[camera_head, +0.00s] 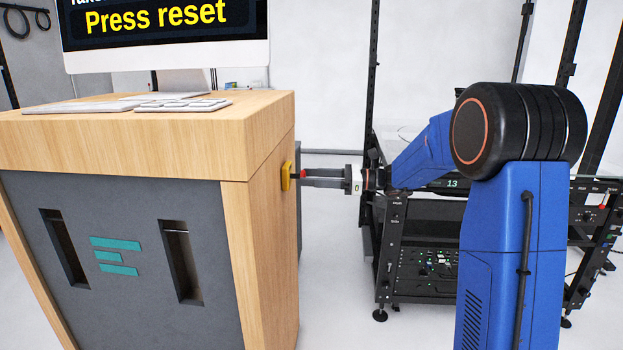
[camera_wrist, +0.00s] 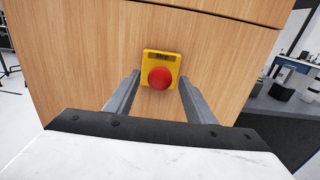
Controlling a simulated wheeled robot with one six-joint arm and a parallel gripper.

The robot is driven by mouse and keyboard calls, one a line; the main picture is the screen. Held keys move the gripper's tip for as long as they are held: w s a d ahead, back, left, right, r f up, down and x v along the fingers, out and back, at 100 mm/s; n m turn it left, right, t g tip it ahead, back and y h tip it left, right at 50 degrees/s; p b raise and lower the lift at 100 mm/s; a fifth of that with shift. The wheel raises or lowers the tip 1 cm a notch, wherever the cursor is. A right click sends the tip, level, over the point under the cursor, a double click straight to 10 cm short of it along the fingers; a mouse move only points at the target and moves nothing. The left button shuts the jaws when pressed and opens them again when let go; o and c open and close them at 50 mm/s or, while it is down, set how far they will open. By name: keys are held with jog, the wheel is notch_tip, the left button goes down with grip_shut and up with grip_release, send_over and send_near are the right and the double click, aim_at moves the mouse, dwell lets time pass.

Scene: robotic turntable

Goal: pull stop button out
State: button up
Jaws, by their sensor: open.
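The stop button is a red round knob on a yellow box (camera_wrist: 149,56) fixed to the wooden side of the desk. In the wrist view the red knob (camera_wrist: 161,77) lies between and just beyond the tips of my gripper (camera_wrist: 160,83), which is open with a finger on each side. In the head view the yellow box (camera_head: 286,176) shows edge-on on the desk's right side. The red knob (camera_head: 302,174) is partly hidden there by my gripper (camera_head: 305,178), whose fingers reach it from the right. I cannot tell whether the fingers touch it.
The wooden desk (camera_head: 262,125) carries a keyboard (camera_head: 185,104) and a monitor (camera_head: 165,45) reading "Press reset". A black frame rack with a control panel (camera_head: 430,262) stands to the right, behind my arm. Floor shows between desk and rack.

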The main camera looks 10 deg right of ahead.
jog(key=v, duration=1.7)
jog(key=shift+d, duration=0.1)
jog(key=s+a+f+n+g+h, duration=0.2)
jog(key=s+a+f+n+h, duration=0.15)
jog(key=s+a, duration=0.45)
jog(key=s+a+f+n+g+h, duration=0.2)
jog(key=s+a+n+h, duration=0.25)
jog(key=s, duration=0.75)
jog(key=s+d+f+n+t+h, duration=0.1)
jog(key=s+d+f+n+h, duration=0.1)
jog(key=s, duration=0.4)
jog(key=s+d+f+n+t+h, duration=0.1)
jog(key=s+d+f+n+h, duration=0.2)
jog(key=s+n, duration=0.4)
jog(key=s+d+f+n+t+h, duration=0.1)
jog(key=s+d+f+n+h, duration=0.1)
jog(key=s, duration=0.4)
jog(key=shift+s+d+f+n+h, duration=0.35)
jog(key=shift+f+n+h, duration=0.2)
jog(key=shift+n+h, duration=0.65)
jog(key=shift+a, duration=0.15)
